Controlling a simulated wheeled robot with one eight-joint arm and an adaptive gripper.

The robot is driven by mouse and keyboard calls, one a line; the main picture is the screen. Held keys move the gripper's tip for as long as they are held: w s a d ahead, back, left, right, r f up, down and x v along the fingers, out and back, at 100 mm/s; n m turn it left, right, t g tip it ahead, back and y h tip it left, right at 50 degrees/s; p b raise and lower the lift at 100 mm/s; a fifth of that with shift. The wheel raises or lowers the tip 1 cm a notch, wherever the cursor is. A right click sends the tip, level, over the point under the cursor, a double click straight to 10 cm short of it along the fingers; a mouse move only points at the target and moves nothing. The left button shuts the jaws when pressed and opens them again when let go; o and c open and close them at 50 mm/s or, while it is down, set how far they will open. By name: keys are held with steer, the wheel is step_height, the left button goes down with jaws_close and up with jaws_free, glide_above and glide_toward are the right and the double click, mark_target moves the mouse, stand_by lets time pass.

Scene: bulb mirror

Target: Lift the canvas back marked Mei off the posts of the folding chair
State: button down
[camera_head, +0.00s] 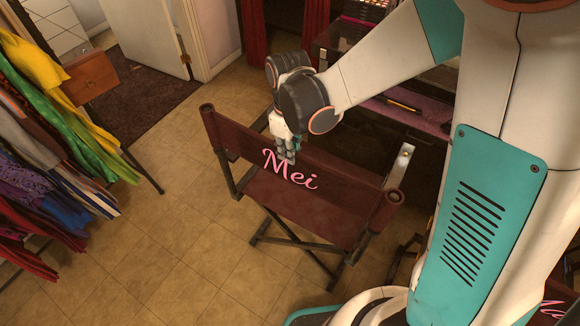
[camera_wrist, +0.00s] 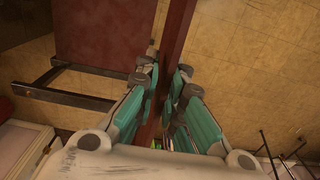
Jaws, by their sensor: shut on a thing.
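The dark red canvas back (camera_head: 325,180) bears the pink name Mei and spans the two posts of the folding chair (camera_head: 272,232). Its ends still sit over the left post (camera_head: 208,108) and the right post (camera_head: 394,196). My gripper (camera_head: 289,158) is at the top edge of the back, just above the lettering. In the wrist view the canvas back (camera_wrist: 178,30) shows edge-on as a narrow strip running between the fingers of my gripper (camera_wrist: 163,95), which is shut on it. The chair's red seat (camera_wrist: 105,35) lies below to the left.
A rack of colourful clothes (camera_head: 55,150) stands at the left. A small wooden table (camera_head: 90,78) is behind it. A dressing counter (camera_head: 410,105) lies behind the chair. Part of another lettered red canvas (camera_head: 552,308) shows at the bottom right. The tiled floor at front left is clear.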

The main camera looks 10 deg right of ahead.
step_height(320, 180, up, 18)
steer(key=p, duration=1.1)
stand_by(1.5)
steer(key=shift+f, duration=0.2)
